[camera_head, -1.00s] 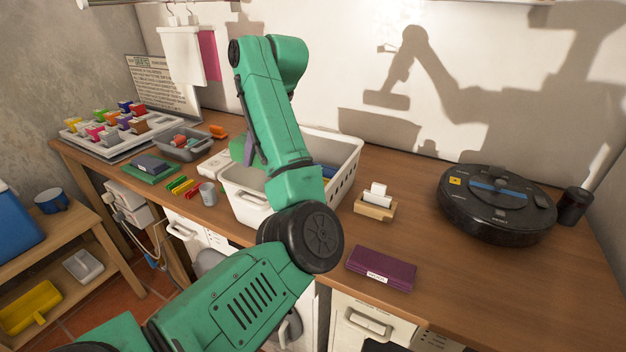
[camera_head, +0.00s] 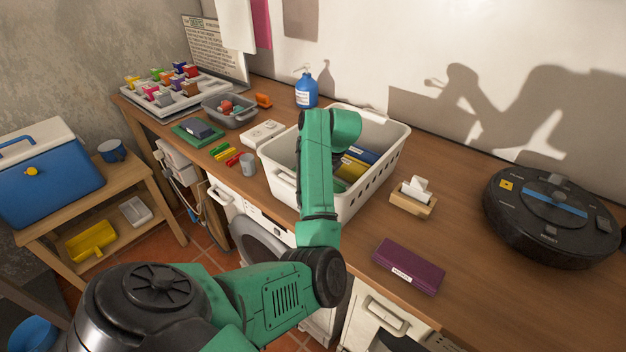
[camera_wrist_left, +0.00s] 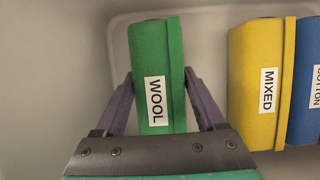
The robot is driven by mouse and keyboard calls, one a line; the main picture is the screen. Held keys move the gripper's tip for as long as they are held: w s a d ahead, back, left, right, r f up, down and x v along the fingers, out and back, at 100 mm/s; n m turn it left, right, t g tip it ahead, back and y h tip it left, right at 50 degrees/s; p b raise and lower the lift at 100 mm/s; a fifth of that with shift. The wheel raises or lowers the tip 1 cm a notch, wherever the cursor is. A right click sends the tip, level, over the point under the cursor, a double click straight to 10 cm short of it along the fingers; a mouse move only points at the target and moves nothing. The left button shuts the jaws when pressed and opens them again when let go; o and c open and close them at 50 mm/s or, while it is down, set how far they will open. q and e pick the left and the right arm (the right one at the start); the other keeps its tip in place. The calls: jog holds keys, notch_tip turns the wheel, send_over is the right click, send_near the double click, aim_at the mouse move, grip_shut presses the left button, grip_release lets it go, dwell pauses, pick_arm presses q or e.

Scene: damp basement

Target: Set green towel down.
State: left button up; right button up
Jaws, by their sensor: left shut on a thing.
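The green towel (camera_wrist_left: 157,70), labelled WOOL, is between the two purple-grey fingers of my left gripper (camera_wrist_left: 158,77) in the left wrist view. The gripper is shut on it. The towel is inside the white basket (camera_head: 378,188), left of a yellow towel (camera_wrist_left: 256,85) labelled MIXED and a blue towel (camera_wrist_left: 309,80) labelled COTTON, with a gap to the yellow one. I cannot tell whether it touches the basket floor. In the head view my green arm reaches into the basket and hides the gripper. My right gripper is not in view.
A wooden holder with white cards (camera_head: 414,196), a purple case (camera_head: 409,266) and a black robot vacuum (camera_head: 552,217) are to the right. Bare worktop lies between them.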

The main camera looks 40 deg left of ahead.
pick_arm(q)
jog(key=shift+f, duration=0.7)
jog(key=o, duration=1.4)
jog(key=shift+r, duration=0.25)
jog(key=shift+w+d+r, duration=0.1)
jog(key=shift+d+r, duration=0.05)
jog(key=shift+r, duration=0.05)
jog(key=b+v, duration=0.2)
jog(key=v, duration=0.9)
jog(key=shift+r+b, duration=0.25)
jog(key=shift+b, duration=0.15)
